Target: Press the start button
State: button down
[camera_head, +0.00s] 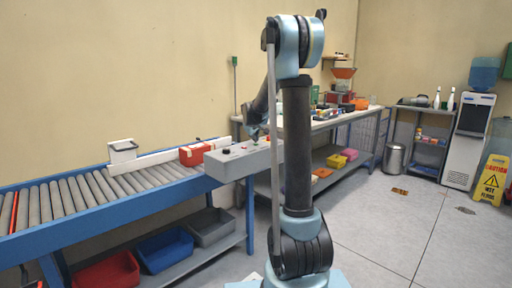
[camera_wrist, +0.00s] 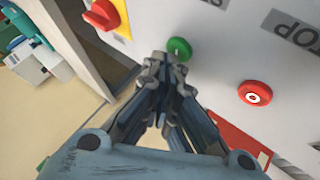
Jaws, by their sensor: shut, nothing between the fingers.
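The green start button (camera_wrist: 179,48) sits on a light grey control panel (camera_wrist: 221,55) in the wrist view. My gripper (camera_wrist: 165,62) is shut and empty. Its fingertips are just below the green button in the picture and overlap its lower edge; I cannot tell whether they touch it. A red button (camera_wrist: 255,93) is to the right, near a label reading STOP (camera_wrist: 292,31). In the head view my gripper (camera_head: 254,138) is over the grey control box (camera_head: 240,160) at the end of the conveyor.
A red knob on a yellow plate (camera_wrist: 103,15) is at the upper left of the panel.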

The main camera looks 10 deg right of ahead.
jog(key=shift+f, duration=0.4)
dwell(0.5)
jog(key=shift+r, duration=0.8)
jog(key=shift+r, duration=0.15)
jog(key=shift+r, duration=2.35)
